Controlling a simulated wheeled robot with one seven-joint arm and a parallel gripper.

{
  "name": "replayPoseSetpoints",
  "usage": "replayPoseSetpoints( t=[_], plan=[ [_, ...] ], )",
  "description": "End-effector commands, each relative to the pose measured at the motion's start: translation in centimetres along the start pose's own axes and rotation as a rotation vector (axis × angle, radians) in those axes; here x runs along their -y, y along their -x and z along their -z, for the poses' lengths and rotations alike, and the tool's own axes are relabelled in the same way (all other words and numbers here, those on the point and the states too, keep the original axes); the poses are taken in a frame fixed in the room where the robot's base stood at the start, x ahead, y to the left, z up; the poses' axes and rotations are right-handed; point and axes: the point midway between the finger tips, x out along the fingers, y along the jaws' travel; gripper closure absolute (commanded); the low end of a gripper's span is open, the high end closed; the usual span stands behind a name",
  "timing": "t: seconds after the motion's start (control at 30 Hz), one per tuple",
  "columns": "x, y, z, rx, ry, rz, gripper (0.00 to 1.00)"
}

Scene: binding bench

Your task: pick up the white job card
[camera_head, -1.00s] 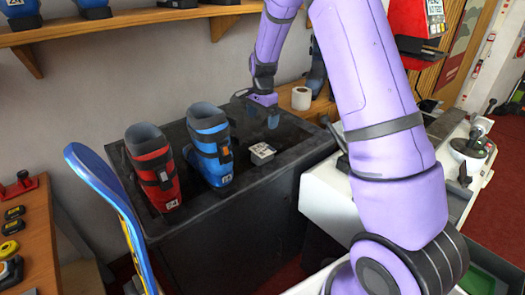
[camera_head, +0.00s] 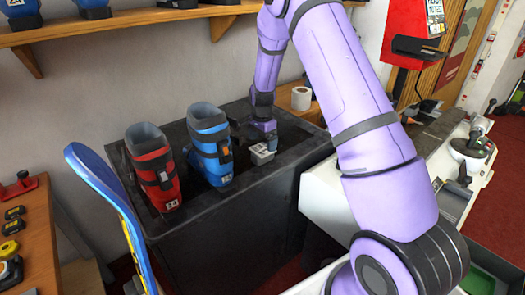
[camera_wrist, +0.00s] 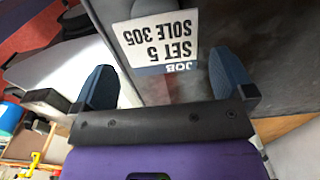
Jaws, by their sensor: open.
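The white job card (camera_head: 262,155) lies on the dark bench top, right of the blue boot. It looks like a small pale block with black print. In the wrist view the card (camera_wrist: 160,40) shows "JOB", "SET 5" and "SOLE 305" upside down, with a dark blue band along its near edge. My gripper (camera_head: 267,135) is just above and behind the card, pointing down. In the wrist view my gripper (camera_wrist: 163,80) is open, its two blue fingers apart, with the card's near edge between their tips. I cannot tell whether they touch it.
A blue boot (camera_head: 210,150) and a red boot (camera_head: 153,170) stand on the dark bench (camera_head: 235,205) left of the card. A white roll (camera_head: 301,98) stands behind to the right. A blue board (camera_head: 105,190) rises at the front left.

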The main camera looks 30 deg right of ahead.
Motion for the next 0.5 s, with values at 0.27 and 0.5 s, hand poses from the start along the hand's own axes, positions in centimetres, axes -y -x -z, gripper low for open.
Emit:
replayPoseSetpoints(
  t=[0.27, 0.5],
  plan=[
    [0.0, -2.5, 0.1, 0.000, 0.000, 0.001, 0.00],
    [0.0, -2.4, 0.0, 0.000, 0.000, 0.001, 0.00]
  ],
)
